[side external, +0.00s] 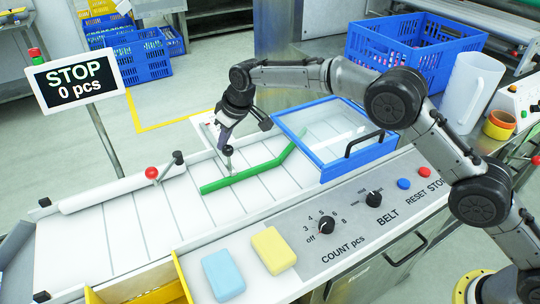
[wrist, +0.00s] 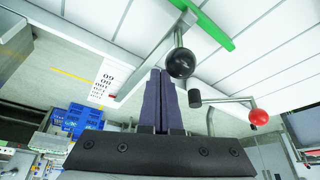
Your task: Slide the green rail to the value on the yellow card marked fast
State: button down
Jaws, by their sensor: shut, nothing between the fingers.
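The green rail (side external: 243,175) lies slantwise across the white slatted belt and bends near its right end; part of it also shows in the wrist view (wrist: 208,24). A black ball knob (side external: 228,149) stands on a thin post by the rail. In the wrist view the knob (wrist: 180,62) is just beyond and right of my fingertips. My gripper (side external: 219,143) is shut and empty beside the knob; its dark fingers (wrist: 160,74) point toward the belt edge. I cannot tell whether they touch the knob. I see no yellow card marked fast.
A white scale plate (wrist: 105,78) with blurred figures and a red mark is left of my fingers. A red-knobbed lever (side external: 152,172) is left of the rail. A blue-framed clear cover (side external: 330,135) is right. Yellow (side external: 273,250) and blue (side external: 223,275) blocks lie in front.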

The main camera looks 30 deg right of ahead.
jog(key=shift+s, duration=0.2)
jog(key=shift+s, duration=1.05)
jog(key=shift+w, duration=0.8)
notch_tip(320, 180, up, 8)
dwell(0.5)
